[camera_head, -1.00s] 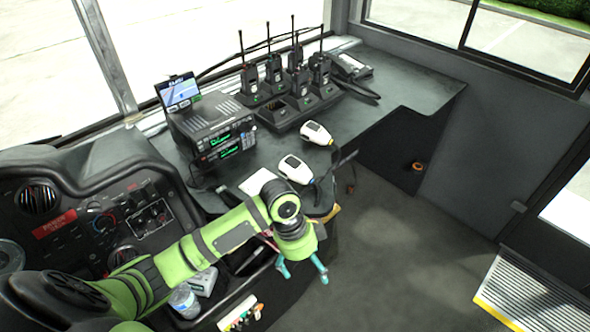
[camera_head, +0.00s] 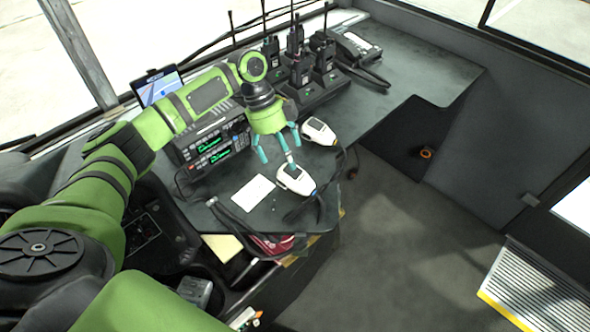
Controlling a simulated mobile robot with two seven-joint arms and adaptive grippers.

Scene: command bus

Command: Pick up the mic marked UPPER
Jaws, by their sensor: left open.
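Two white handheld mics with dark fronts lie on the dark desk. One mic (camera_head: 296,180) is nearer, and the other mic (camera_head: 319,131) is farther back and to the right. I cannot read any marking on either, so I cannot tell which is UPPER. My left gripper (camera_head: 277,155) is open and empty, with its teal fingers pointing down. Its fingertips appear just behind and left of the nearer mic and left of the farther one. I cannot tell whether a finger touches the nearer mic. My right gripper is not in view.
Two stacked radios (camera_head: 212,150) with green displays stand left of the gripper, partly behind my arm. Handheld radios with antennas (camera_head: 323,55) stand in a charger behind it. A white card (camera_head: 253,193) lies left of the nearer mic. Dark cords run near the desk edge.

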